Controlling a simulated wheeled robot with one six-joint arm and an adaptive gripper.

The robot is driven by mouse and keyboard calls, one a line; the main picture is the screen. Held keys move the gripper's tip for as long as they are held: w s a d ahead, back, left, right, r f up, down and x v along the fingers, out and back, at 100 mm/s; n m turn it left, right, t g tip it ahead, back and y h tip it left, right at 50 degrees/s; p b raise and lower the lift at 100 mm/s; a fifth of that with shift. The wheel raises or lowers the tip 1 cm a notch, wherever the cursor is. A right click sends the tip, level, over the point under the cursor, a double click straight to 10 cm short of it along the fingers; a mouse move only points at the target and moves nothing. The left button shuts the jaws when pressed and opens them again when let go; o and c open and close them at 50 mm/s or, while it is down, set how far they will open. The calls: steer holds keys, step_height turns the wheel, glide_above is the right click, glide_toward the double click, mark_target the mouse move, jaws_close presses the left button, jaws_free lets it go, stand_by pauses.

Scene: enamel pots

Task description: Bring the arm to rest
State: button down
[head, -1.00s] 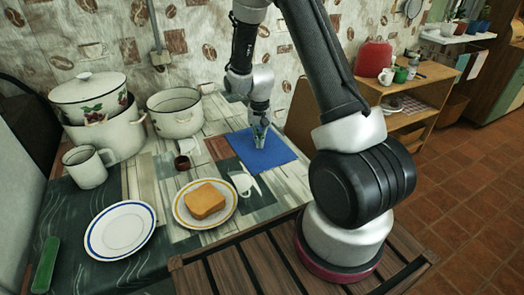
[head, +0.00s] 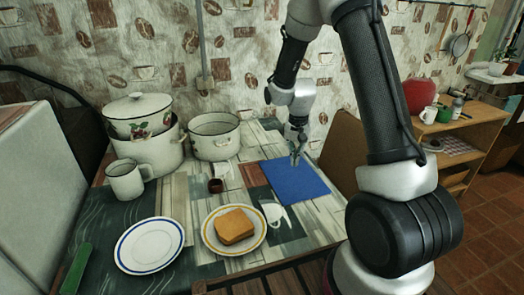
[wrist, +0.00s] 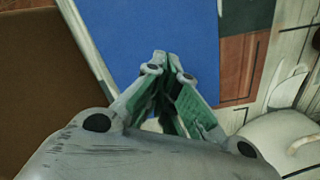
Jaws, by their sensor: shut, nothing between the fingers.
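My gripper (head: 296,158) hangs fingers down over the far edge of the blue mat (head: 297,192) on the table. In the wrist view my gripper (wrist: 167,62) has its fingertips together with nothing between them, above the blue mat (wrist: 185,28). The height of the fingertips above the mat is hard to tell. My arm reaches up and over from the right side of the head view.
A plate with bread (head: 236,224), an empty plate (head: 149,246), a small brown cup (head: 215,186), a mug (head: 126,180), an open pot (head: 214,137) and stacked pots (head: 146,150) stand left of the mat. A brown panel (wrist: 40,90) is close by in the wrist view.

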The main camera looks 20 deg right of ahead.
steer(key=shift+s+n, duration=0.2)
steer(key=shift+n, duration=0.1)
steer(key=shift+n+g, duration=0.9)
steer(key=s, duration=0.5)
steer(key=shift+s+d+r, duration=0.1)
steer(key=shift+s+r, duration=0.15)
steer(key=s+r+n+t, duration=0.1)
steer(key=s+r+t, duration=0.2)
steer(key=s+r, duration=0.7)
steer(key=s+d+r+n+t, duration=0.1)
steer(key=s+r+n+t, duration=0.1)
steer(key=s+r, duration=0.9)
step_height(320, 180, up, 6)
steer(key=shift+s+f+n+t, duration=0.25)
steer(key=shift+n+t, duration=0.05)
steer(key=shift+t, duration=0.3)
steer(key=shift+f, duration=0.1)
